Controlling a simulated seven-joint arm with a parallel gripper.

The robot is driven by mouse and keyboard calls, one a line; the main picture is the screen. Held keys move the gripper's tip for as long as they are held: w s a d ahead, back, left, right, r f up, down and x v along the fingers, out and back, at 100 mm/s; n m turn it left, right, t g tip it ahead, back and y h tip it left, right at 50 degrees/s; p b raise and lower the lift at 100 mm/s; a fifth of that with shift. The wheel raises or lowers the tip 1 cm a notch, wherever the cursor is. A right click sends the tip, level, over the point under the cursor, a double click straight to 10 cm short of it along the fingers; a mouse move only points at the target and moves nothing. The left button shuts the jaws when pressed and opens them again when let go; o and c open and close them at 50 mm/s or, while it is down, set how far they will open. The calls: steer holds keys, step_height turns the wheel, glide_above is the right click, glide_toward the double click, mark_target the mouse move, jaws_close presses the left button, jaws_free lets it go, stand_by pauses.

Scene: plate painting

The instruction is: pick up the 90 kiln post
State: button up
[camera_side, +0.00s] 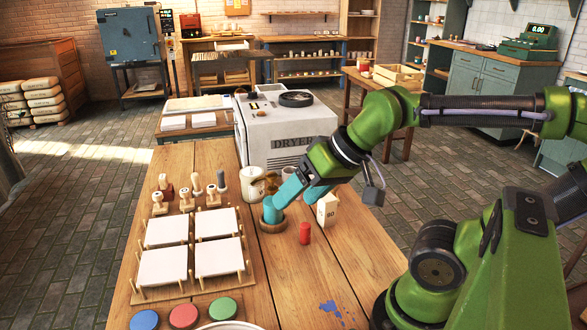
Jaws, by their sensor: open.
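The kiln post (327,210) is a cream upright block with a dark number on its front, standing on the wooden table right of the middle. The number is small and reads like 90 or 80. My gripper (298,197) is open, with its two blue fingers apart and pointing down and left. The right finger is close to the post's upper left side; I cannot tell if they touch. The post is not seen between the fingers.
Mugs (252,185) stand behind the dish. Stamps (196,185) and white tiles (218,256) on a pegged rack are at left. Colored discs (184,315) lie in front. The table right of the post is mostly clear.

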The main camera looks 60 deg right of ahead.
steer(key=w+d+f+m+g+h, duration=0.1)
steer(key=w+d+f+m+g, duration=0.15)
steer(key=d, duration=0.35)
steer(key=w+d+f+m+g+h, duration=0.1)
steer(key=w+d, duration=0.2)
steer(key=d, duration=0.4)
steer(key=g, duration=0.4)
glide_above(327, 208)
steer(key=w+d, duration=0.1)
steer(key=d, duration=0.1)
step_height(327, 208, down, 2)
steer(key=shift+n, duration=0.35)
step_height(327, 208, down, 11)
steer(key=shift+w+f, duration=0.1)
steer(key=shift+f, duration=0.05)
steer(key=shift+d+f, duration=0.1)
steer(key=shift+f, duration=2.6)
steer(key=shift+c, duration=0.4)
steer(key=c, duration=1.2)
steer(key=shift+o, duration=0.2)
steer(key=shift+r, duration=0.1)
